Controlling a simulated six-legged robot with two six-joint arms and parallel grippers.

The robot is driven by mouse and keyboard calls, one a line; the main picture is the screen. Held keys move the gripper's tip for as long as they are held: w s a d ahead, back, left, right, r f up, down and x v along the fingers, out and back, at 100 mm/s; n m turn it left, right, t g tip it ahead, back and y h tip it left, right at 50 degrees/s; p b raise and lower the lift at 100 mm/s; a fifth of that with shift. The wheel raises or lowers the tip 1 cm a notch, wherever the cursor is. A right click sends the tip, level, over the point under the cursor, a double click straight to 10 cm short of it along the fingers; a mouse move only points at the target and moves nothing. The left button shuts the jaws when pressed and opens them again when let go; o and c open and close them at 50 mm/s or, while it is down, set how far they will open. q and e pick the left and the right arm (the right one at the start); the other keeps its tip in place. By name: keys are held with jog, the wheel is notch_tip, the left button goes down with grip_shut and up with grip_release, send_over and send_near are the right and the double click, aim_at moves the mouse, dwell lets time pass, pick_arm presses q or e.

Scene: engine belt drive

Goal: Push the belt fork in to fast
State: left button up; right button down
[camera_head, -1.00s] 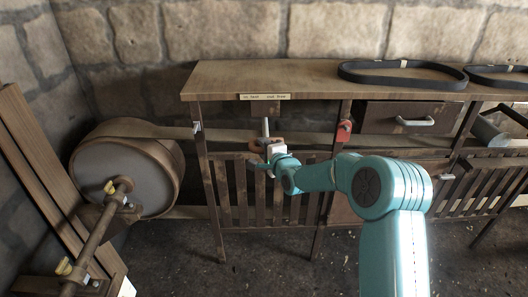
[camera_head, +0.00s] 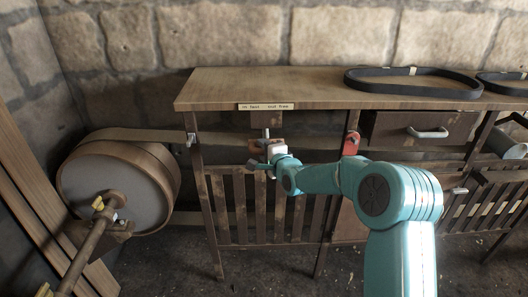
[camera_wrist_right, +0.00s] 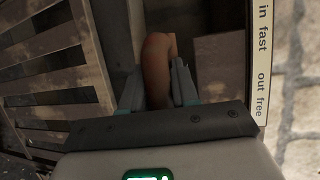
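The belt fork (camera_head: 266,134) shows as a grey rod with a brown handle under the front of the workbench. The handle (camera_wrist_right: 158,62) stands between the two fingers in the right wrist view. My right gripper (camera_wrist_right: 157,88) is closed around it, with a finger against each side; its fingertips are partly hidden in the head view. A label (camera_head: 266,106) on the bench edge reads "in fast" and "out free" in the wrist view (camera_wrist_right: 261,50). The belt (camera_head: 225,135) runs from the big drum (camera_head: 115,188) behind the fork. My left gripper is out of view.
The wooden workbench (camera_head: 330,84) has legs and a slatted front (camera_head: 240,210) close around my right gripper. A red part (camera_head: 351,143) sits on a leg to the right. Black belts (camera_head: 413,82) lie on top. A drawer (camera_head: 420,128) is at the right.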

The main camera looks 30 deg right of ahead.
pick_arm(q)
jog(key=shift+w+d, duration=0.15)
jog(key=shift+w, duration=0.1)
pick_arm(e)
jog(key=shift+d+r, duration=0.1)
jog(key=shift+r, duration=0.2)
jog(key=c, duration=1.2)
grip_release()
jog(key=shift+w, duration=0.1)
jog(key=shift+o, duration=1.3)
jog(key=shift+w+f, duration=0.1)
jog(key=shift+f, duration=0.1)
jog(key=shift+s, duration=0.75)
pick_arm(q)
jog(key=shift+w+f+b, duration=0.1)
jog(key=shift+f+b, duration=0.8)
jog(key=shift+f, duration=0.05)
pick_arm(e)
jog(key=v, duration=1.5)
jog(key=shift+r, duration=0.1)
